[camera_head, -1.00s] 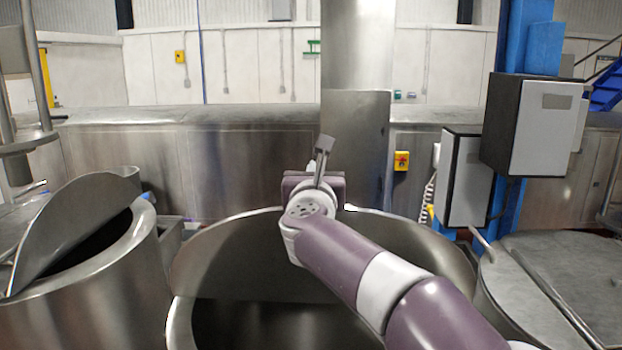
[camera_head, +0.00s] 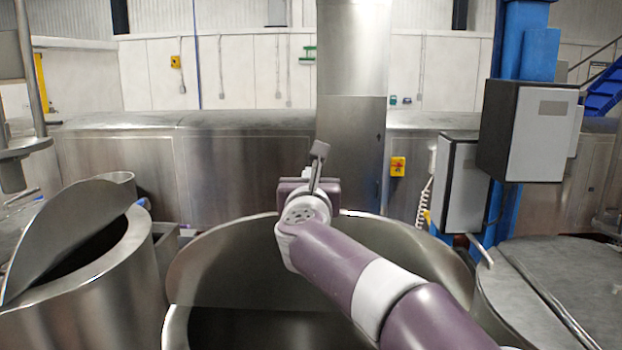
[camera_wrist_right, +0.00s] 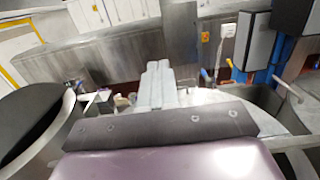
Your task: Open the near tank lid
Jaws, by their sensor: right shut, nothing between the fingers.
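The near tank (camera_head: 178,325) is the large steel vessel at the bottom centre of the head view, with a dark opening at its front. Its lid (camera_head: 225,265) appears raised, a half-round steel sheet standing over the back of the opening, partly covered by my right arm. My left gripper is out of view.
A left tank (camera_head: 100,300) has a tilted, raised lid (camera_head: 65,235). A right tank has a flat, closed top (camera_head: 570,280). Grey control boxes (camera_head: 530,130) hang on a blue post (camera_head: 520,65) at right. A steel column (camera_head: 352,150) stands behind the near tank.

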